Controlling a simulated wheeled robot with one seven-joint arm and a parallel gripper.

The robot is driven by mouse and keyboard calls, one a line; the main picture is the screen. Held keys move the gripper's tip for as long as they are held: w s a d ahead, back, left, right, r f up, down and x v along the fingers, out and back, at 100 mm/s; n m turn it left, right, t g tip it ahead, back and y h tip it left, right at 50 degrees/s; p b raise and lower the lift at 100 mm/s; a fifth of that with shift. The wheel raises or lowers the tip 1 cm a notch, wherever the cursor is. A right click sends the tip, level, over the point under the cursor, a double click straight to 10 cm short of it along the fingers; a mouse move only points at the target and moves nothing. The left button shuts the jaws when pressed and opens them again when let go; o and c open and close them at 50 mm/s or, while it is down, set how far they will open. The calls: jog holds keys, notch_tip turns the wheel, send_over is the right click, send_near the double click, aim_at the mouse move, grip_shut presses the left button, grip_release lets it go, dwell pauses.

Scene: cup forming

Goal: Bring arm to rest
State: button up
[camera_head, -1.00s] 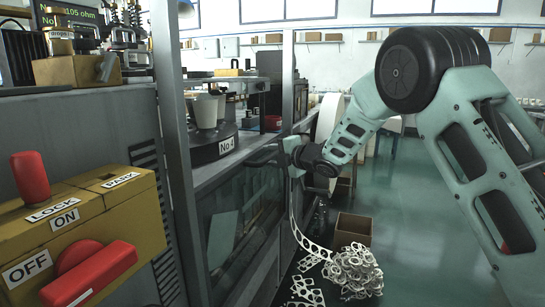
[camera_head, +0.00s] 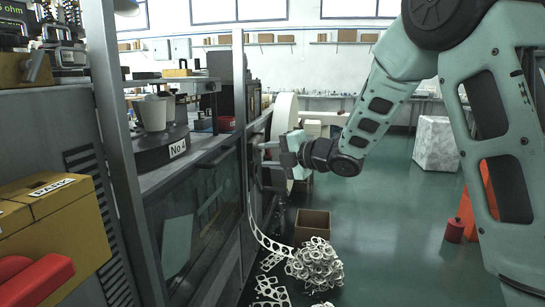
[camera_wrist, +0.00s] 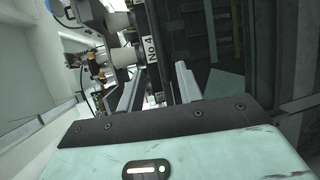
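My arm is pale green with dark joints and reaches in from the right in the head view. My gripper (camera_head: 266,154) is at its end, beside the front of the machine cabinet and in front of the large pale wheel (camera_head: 284,115). In the wrist view my gripper (camera_wrist: 158,86) shows two grey fingers standing apart with nothing between them. The cups (camera_head: 153,112) on the dark round stand marked No 4 (camera_head: 165,157) are left of my gripper and apart from it. They also show sideways in the wrist view.
The yellow control box (camera_head: 65,225) with its red handle is at the lower left. A grey post (camera_head: 112,130) and glass panels line the left. A cardboard box (camera_head: 312,224) and a heap of white scrap (camera_head: 315,262) lie on the floor. Open green floor (camera_head: 385,240) is at the right.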

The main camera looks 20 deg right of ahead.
jog(key=shift+s+d+r, duration=0.1)
jog(key=shift+s+d, duration=0.15)
jog(key=shift+s, duration=0.15)
jog(key=s+a+f+m+g+h, duration=0.5)
jog(key=s+a+f+m, duration=0.3)
jog(key=s+a+m, duration=0.5)
jog(key=s+a+f+m+g+h, duration=0.15)
jog(key=s+g, duration=0.25)
jog(key=s, duration=0.9)
jog(key=s+a+f+m+g+h, duration=0.1)
jog(key=s+f+m+g, duration=0.3)
jog(key=s, duration=0.9)
notch_tip(320, 180, up, 16)
jog(key=p, duration=1.5)
jog(key=shift+d+f+n+g, duration=0.25)
jog(key=shift+d+n+g, duration=0.05)
jog(key=shift+n, duration=0.15)
